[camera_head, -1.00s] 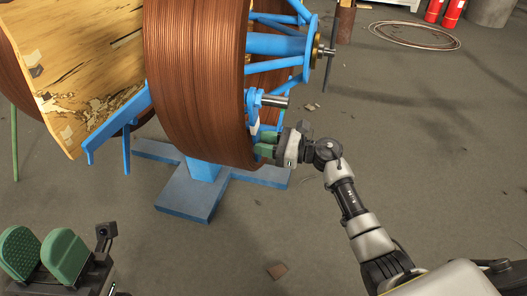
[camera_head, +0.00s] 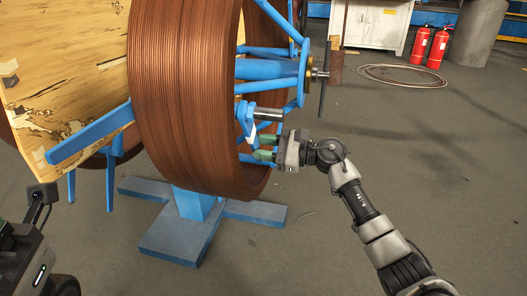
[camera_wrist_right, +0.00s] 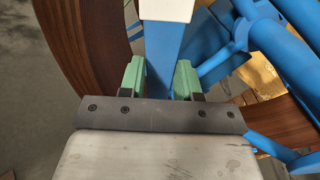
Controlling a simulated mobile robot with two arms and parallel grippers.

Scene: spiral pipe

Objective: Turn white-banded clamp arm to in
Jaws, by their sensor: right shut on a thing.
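The white-banded clamp arm (camera_head: 248,125) is a blue bar with a white band, beside the right rim of the copper-coloured spiral coil (camera_head: 185,90). My right gripper (camera_head: 266,148) reaches it from the right. In the right wrist view the blue clamp arm (camera_wrist_right: 162,45) runs between the green fingers of my right gripper (camera_wrist_right: 160,75), which is shut on it. The white band (camera_wrist_right: 167,10) shows just beyond the fingertips. My left gripper (camera_head: 8,240) is mostly cut off at the left edge, and its opening is hidden.
The blue hub and spokes (camera_head: 280,72) with a metal shaft stand close above my right gripper. A blue floor stand (camera_head: 180,240) carries the coil. Two red extinguishers (camera_head: 430,48) and a white cabinet (camera_head: 376,22) stand at the back. The floor on the right is clear.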

